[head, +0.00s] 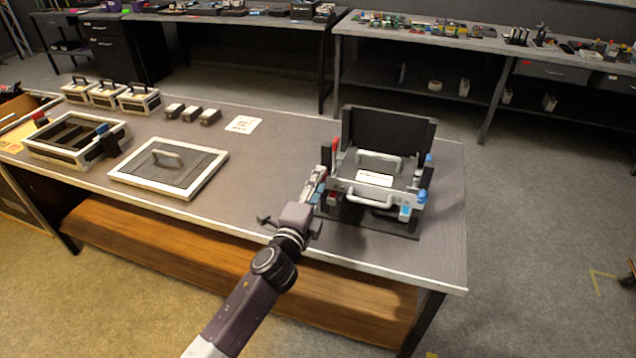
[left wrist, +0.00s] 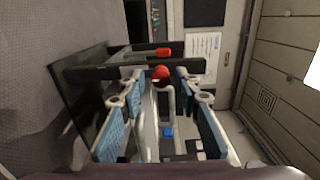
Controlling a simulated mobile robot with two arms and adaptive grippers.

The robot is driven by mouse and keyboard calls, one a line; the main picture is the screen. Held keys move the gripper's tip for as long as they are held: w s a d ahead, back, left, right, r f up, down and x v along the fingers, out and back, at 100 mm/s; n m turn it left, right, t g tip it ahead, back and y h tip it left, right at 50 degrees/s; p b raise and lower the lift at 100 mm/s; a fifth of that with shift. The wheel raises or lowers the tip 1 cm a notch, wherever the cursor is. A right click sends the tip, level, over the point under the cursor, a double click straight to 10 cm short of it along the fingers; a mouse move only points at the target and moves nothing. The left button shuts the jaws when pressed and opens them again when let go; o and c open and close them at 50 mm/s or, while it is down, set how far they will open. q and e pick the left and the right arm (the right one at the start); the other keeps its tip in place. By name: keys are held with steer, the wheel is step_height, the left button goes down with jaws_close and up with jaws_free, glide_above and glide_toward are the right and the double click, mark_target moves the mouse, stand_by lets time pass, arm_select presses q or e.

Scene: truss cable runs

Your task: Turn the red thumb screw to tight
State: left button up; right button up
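The rig (head: 388,232) stands at the right end of the table, with a black upright panel and a metal handle. Red parts show on its left side in the head view, the upper one being a red piece (head: 335,145). In the left wrist view a round red knob (left wrist: 160,73), apparently the thumb screw, lies ahead between my fingers, with a second red piece (left wrist: 163,51) beyond. My left gripper (head: 316,180) is at the rig's left side. Its blue-padded fingers are apart in the left wrist view (left wrist: 158,88). Contact with the knob cannot be told. My right gripper is out of view.
Blue knobs (head: 421,195) sit on the rig's right side. A framed lid with a handle (head: 188,187), an open divided box (head: 72,152) and several small cases stand left on the table. The table's front edge runs below my arm.

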arm_select(q)
steer(key=shift+s+a, duration=0.1)
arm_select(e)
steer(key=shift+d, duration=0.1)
arm_select(q)
steer(key=v, duration=1.2)
